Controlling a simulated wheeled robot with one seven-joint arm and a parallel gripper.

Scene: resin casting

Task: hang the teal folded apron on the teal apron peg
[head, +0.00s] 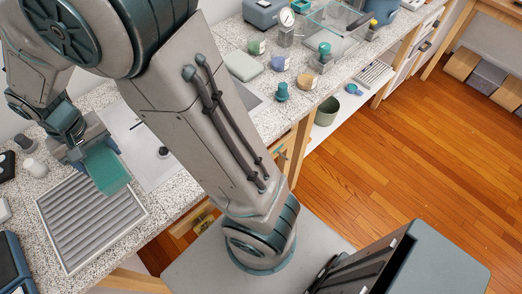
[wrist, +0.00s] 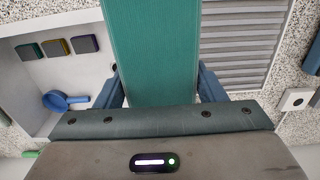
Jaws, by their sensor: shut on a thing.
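The teal folded apron (head: 107,172) is a flat teal slab in my gripper (head: 90,148), held over the counter at the left of the head view. In the wrist view the apron (wrist: 152,50) runs from the top edge down between the two blue fingers of my gripper (wrist: 160,88). The gripper is shut on it. The apron appears to be above the edge of the grey slatted rack (head: 90,225); the exact height is hard to tell. I cannot make out the teal apron peg in either view.
A pale recessed tray (head: 143,150) lies beside the rack. In the wrist view, small coloured blocks (wrist: 57,48) and a blue scoop (wrist: 58,101) lie on the left. Jars (head: 307,80) and a clear box (head: 335,30) crowd the counter farther back. Wooden floor (head: 400,150) is open at right.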

